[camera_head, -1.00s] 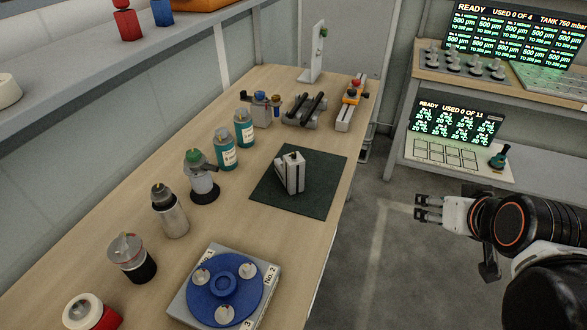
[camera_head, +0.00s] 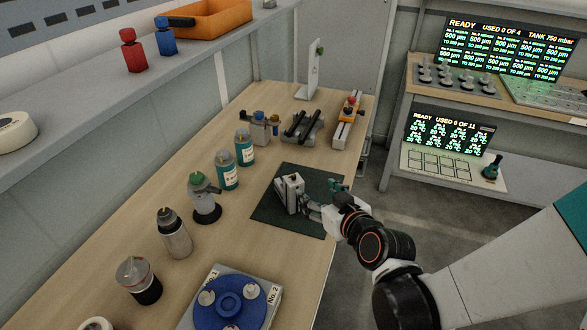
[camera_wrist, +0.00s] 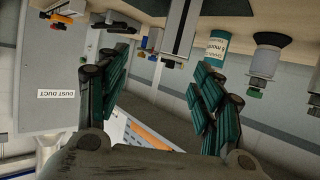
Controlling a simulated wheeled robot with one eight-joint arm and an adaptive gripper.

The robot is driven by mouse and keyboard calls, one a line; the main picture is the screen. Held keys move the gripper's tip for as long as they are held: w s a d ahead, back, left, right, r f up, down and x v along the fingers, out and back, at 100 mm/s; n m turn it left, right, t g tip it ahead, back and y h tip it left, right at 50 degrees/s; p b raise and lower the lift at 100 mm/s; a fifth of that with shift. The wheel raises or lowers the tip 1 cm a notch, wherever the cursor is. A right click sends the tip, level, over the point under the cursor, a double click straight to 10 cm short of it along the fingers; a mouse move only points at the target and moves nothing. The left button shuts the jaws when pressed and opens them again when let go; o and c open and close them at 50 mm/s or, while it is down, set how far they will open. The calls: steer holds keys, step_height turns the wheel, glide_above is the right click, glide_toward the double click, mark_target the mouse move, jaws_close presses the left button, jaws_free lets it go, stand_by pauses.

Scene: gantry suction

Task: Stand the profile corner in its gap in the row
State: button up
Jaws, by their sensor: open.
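The profile corner (camera_head: 289,192), a grey metal piece with a dark slot, stands on the dark green mat (camera_head: 283,222) on the bench. In the wrist view, a grey slotted part at the top, probably the profile corner (camera_wrist: 184,28), is cut off by the frame edge. My gripper (camera_head: 322,196) is open beside the corner, on its right side over the mat. In the wrist view its two green padded fingers (camera_wrist: 158,78) stand wide apart with nothing held between them. I cannot tell for sure which space is the gap in the row.
Teal-labelled bottles (camera_head: 227,172), a green-topped pump bottle (camera_head: 204,198) and a silver flask (camera_head: 173,234) line the bench's left side. A blue round holder (camera_head: 230,302) is at the front. Black rollers (camera_head: 301,125) and an orange-topped rail (camera_head: 347,122) stand behind the mat.

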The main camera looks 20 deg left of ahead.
mark_target(295, 188)
steer(key=shift+g, duration=0.3)
steer(key=w+a+f, duration=0.1)
steer(key=a, duration=0.1)
steer(key=w+a+f+b, duration=0.1)
steer(key=a, duration=0.1)
steer(key=w+a+f, duration=0.1)
steer(key=w+a, duration=0.1)
steer(key=a, duration=0.1)
steer(key=shift+f, duration=0.3)
steer(key=shift+w+d+b+x, duration=0.15)
steer(key=shift+b+x, duration=0.55)
steer(key=shift+x, duration=0.85)
steer(key=shift+w+d+b+x, duration=0.15)
steer(key=shift+b+x, duration=0.55)
steer(key=shift+x, duration=0.9)
steer(key=shift+s, duration=0.1)
steer(key=shift+d, duration=0.1)
steer(key=shift+c, duration=0.6)
jaws_close()
